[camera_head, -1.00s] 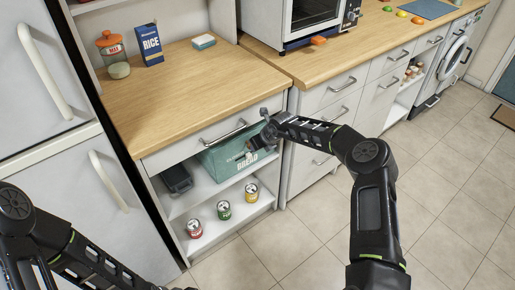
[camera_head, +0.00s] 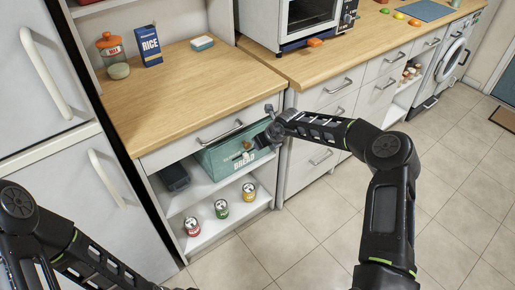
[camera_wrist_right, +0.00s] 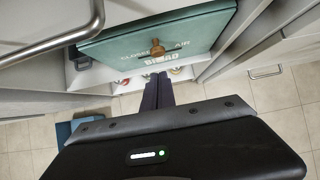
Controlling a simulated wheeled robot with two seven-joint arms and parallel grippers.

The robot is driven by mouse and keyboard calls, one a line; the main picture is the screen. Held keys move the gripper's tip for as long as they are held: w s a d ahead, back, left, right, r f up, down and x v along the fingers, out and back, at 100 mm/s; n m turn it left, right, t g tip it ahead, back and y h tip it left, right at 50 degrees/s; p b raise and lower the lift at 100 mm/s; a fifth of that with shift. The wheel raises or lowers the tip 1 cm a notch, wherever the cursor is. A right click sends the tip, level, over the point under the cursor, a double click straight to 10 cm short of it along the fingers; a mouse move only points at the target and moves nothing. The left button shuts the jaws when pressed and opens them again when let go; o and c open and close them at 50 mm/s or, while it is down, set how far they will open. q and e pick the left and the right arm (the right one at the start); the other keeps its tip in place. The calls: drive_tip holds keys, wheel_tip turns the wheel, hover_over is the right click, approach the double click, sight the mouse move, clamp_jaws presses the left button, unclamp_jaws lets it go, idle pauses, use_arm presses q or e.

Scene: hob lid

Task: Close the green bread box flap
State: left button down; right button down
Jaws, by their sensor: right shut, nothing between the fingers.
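The green bread box (camera_head: 222,160) sits in the open compartment under the drawer; its front also shows in the right wrist view (camera_wrist_right: 120,48). A small brown knob (camera_wrist_right: 157,48) is on the green flap (camera_wrist_right: 190,32), with pale lettering around it. I cannot tell whether the flap is fully closed. My right gripper (camera_head: 262,141) is shut and empty, at the right side of the box front. In the right wrist view its fingertips (camera_wrist_right: 158,80) point at the lower part of the front; contact is unclear. My left arm is at bottom left, its gripper out of frame.
The drawer with a bar handle (camera_head: 220,133) is directly above the box. A dark item (camera_head: 173,177) lies left of the box. Several cans (camera_head: 221,209) stand on the shelf below. The fridge (camera_head: 50,130) is at left; floor in front is clear.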

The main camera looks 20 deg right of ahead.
drive_tip(key=r, duration=0.1)
drive_tip(key=s+r, duration=0.1)
drive_tip(key=r, duration=0.3)
drive_tip(key=shift+s+d, duration=0.2)
drive_tip(key=shift+d, duration=0.05)
drive_tip(key=shift+w, duration=0.1)
drive_tip(key=s+a+f+n, duration=1)
drive_tip(key=s+f+n, duration=0.3)
drive_tip(key=s+n, duration=0.3)
drive_tip(key=s+a+f+n+g, duration=0.1)
drive_tip(key=s+n, duration=0.3)
drive_tip(key=s, duration=0.5)
drive_tip(key=s+a+f+n+g+y, duration=0.1)
drive_tip(key=s+a+f+n+g, duration=0.1)
drive_tip(key=s, duration=0.7)
drive_tip(key=s+a+f+n+g+y, duration=0.1)
drive_tip(key=s+a+n, duration=0.3)
drive_tip(key=s+n, duration=0.4)
drive_tip(key=shift+s+a+f+g, duration=0.35)
drive_tip(key=shift+s+f+g, duration=0.1)
drive_tip(key=shift+s+g, duration=0.5)
